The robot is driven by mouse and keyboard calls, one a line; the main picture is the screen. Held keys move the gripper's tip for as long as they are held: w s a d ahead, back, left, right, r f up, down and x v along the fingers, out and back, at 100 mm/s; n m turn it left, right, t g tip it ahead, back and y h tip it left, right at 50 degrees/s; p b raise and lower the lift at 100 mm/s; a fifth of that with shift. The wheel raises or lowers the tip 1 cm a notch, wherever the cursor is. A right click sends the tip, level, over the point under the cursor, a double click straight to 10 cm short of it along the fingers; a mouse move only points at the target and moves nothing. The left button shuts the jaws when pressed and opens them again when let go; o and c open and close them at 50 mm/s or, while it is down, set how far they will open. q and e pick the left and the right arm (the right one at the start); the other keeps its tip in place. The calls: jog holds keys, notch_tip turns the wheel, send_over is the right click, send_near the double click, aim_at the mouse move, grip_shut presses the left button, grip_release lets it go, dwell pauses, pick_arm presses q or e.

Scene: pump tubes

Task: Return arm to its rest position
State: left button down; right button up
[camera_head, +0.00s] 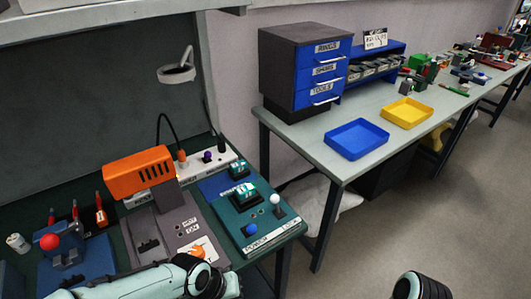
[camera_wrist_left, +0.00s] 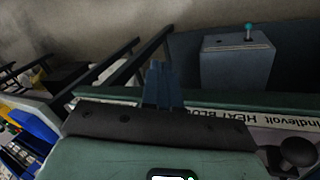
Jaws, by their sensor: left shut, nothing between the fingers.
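My left arm (camera_head: 150,281) comes in from the left along the bottom of the head view, in front of the near bench, with its end at the lower middle. My left gripper's dark fingers (camera_wrist_left: 161,86) show in the left wrist view, close together with nothing between them. They point towards a grey box (camera_wrist_left: 237,62) with a teal-topped lever, and I see no contact with it. Part of my right arm (camera_head: 420,287) shows at the bottom right of the head view; its gripper is out of view.
The near bench holds an orange machine (camera_head: 138,173), a red-knobbed blue device (camera_head: 62,250) and a green control box (camera_head: 255,220) with a white-knobbed lever. A far table carries a drawer cabinet (camera_head: 302,68), a blue tray (camera_head: 357,139) and a yellow tray (camera_head: 407,113). Open floor lies right.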

pick_arm(q)
jog(key=s+a+f+n+g+h+p, duration=0.1)
jog(key=s+f, duration=0.1)
jog(key=f, duration=0.5)
jog(key=s+a+f+g+p, duration=0.1)
jog(key=s+f+p, duration=0.1)
jog(key=f, duration=0.6)
jog(key=s+a+f+n+y+p, duration=0.1)
jog(key=s+a+f+p, duration=0.1)
jog(key=s+f, duration=0.8)
jog(key=s, duration=0.3)
jog(key=shift+a+f+g, duration=0.25)
jog(key=shift+a+g, duration=0.05)
jog(key=shift+g, duration=0.1)
pick_arm(e)
notch_tip(320, 180, up, 6)
jog(key=w, duration=0.1)
jog(key=shift+w, duration=0.3)
